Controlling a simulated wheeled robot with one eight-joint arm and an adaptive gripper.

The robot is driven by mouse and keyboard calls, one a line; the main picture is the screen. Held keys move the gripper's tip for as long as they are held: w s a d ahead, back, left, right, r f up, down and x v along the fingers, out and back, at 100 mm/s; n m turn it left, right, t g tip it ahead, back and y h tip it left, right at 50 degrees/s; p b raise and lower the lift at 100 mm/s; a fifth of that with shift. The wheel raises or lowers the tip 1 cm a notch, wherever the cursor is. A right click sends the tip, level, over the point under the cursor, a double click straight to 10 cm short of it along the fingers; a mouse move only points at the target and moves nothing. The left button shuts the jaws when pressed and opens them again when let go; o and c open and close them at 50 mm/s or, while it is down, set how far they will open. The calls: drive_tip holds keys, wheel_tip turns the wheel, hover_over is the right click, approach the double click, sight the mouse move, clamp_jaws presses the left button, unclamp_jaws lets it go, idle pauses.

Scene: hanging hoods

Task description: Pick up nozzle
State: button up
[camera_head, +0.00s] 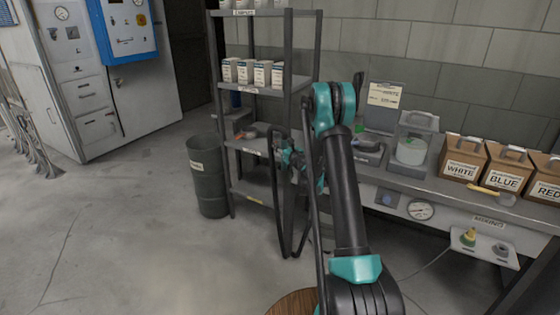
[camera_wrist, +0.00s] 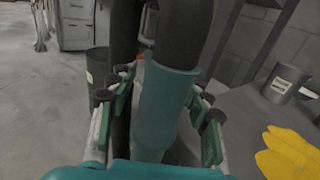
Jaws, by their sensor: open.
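I cannot identify a nozzle with certainty. A small orange-brown item (camera_head: 245,135) lies on the middle level of the dark shelf rack, left of my gripper. A small yellow-green item (camera_head: 468,237) stands on the low ledge at the right, well away from my gripper. My gripper (camera_head: 290,158) is in front of the rack, partly hidden by my arm. In the wrist view its green-padded fingers (camera_wrist: 158,110) are apart. No held object is visible.
The dark shelf rack (camera_head: 237,60) carries white boxes (camera_head: 262,72). A dark bin (camera_head: 208,175) stands left of it. The workbench (camera_head: 400,180) at right holds a clear case (camera_head: 411,145) and labelled boxes (camera_head: 463,160). Yellow gloves (camera_wrist: 285,155) lie at right. The left floor is open.

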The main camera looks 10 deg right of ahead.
clamp_jaws()
idle(0.3)
drive_tip(key=shift+r, duration=0.15)
idle(0.3)
wheel_tip(320, 180, up, 30)
idle(1.8)
